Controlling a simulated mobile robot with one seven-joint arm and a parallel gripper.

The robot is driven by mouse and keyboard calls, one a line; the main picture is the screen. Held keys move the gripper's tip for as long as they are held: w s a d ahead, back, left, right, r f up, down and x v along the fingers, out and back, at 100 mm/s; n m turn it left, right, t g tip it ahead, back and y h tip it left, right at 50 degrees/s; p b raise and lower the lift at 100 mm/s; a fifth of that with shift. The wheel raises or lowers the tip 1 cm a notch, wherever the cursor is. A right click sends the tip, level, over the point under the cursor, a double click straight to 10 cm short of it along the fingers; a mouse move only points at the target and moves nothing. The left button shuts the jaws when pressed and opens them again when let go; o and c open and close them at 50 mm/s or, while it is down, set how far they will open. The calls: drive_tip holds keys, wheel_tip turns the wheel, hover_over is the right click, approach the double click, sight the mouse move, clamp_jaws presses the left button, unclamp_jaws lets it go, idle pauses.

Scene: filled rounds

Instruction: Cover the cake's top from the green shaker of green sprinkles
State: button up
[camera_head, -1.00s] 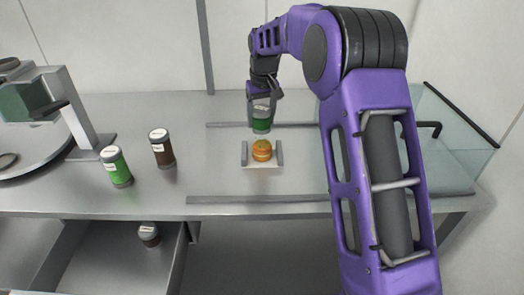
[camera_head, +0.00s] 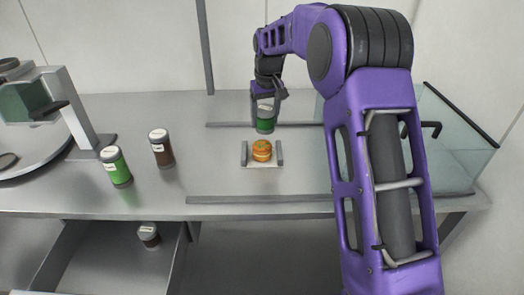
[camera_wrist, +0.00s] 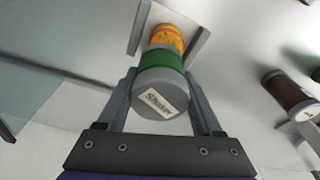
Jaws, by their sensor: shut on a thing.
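The small round orange cake (camera_head: 261,150) sits on a pale plate between two grey upright sides. The wrist view shows green specks on the orange cake (camera_wrist: 165,38), partly hidden by the shaker. My gripper (camera_head: 265,103) is shut on a dark green shaker (camera_head: 265,122) with a grey, labelled end. In the head view the shaker is above and slightly behind the cake. In the wrist view the held shaker (camera_wrist: 163,88) has its labelled end toward the camera and its green part toward the cake.
A brighter green shaker (camera_head: 117,168) and a brown shaker (camera_head: 162,149) stand on the counter at left. Another brown jar (camera_head: 148,235) is in the open drawer below. A glass-sided case (camera_head: 455,140) stands at right. Low grey rails run behind and in front of the cake.

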sight(264, 107)
drive_tip(key=shift+r, duration=0.1)
idle(0.3)
drive_tip(key=shift+r, duration=2.4)
